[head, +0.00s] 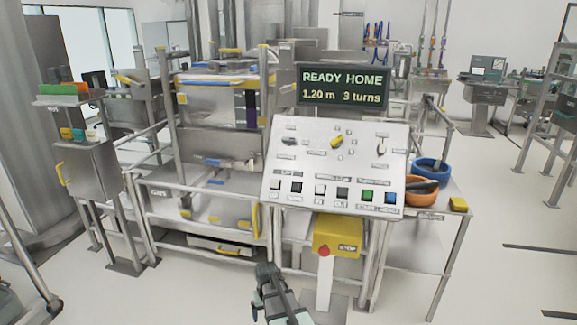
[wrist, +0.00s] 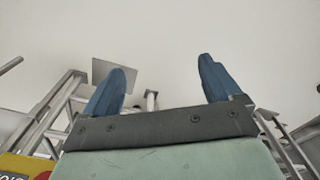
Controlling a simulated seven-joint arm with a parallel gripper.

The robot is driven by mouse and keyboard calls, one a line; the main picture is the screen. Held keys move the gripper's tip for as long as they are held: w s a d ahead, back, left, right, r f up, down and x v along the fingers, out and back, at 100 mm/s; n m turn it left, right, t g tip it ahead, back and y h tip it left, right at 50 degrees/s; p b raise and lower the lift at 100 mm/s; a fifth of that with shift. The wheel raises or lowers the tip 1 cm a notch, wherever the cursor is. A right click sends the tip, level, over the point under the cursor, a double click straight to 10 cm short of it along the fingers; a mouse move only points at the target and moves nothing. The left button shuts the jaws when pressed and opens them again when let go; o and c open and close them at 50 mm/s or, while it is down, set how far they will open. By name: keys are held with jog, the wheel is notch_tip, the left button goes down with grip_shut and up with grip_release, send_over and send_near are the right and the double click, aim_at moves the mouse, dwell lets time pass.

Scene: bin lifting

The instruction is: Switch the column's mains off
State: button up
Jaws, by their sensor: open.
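The sloped grey control panel (head: 333,168) stands at the centre of the head view. Its upper row has a dark grey knob (head: 289,142), a yellow knob (head: 337,142) and a pale lever-like switch (head: 381,147). Their small labels are too blurred to read, so I cannot tell which is the mains. Above it a display (head: 342,85) reads "READY HOME 1.20 m 3 turns". My gripper (head: 268,272) is below and in front of the panel, apart from it. In the wrist view my gripper (wrist: 160,85) has its blue fingers spread, with nothing between them.
A row of square buttons (head: 342,194) crosses the panel's lower part. Below is a yellow STOP box (head: 337,236) with a red button (head: 324,252). Blue (head: 432,170) and orange (head: 422,190) bowls sit right of the panel. Metal rails flank the left.

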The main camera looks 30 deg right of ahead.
jog(key=w+d+r+t, duration=0.2)
jog(key=w+d+r, duration=0.5)
jog(key=w+r, duration=0.4)
jog(key=m+t+h, duration=0.3)
send_near(289, 139)
notch_tip(289, 139, up, 2)
jog(key=a, duration=0.3)
jog(key=w+d+r, duration=0.2)
jog(key=w+r, duration=0.1)
jog(key=r, duration=0.1)
jog(key=w+d+f+m, duration=0.1)
jog(key=f, duration=0.3)
jog(key=d+f+m+g, duration=0.1)
jog(key=f, duration=0.4)
jog(key=w+d+f+m+g, duration=0.1)
jog(key=d+f, duration=0.1)
jog(key=f, duration=0.2)
jog(key=shift+w+f, duration=0.2)
jog(key=shift+w, duration=0.1)
jog(key=c, duration=1)
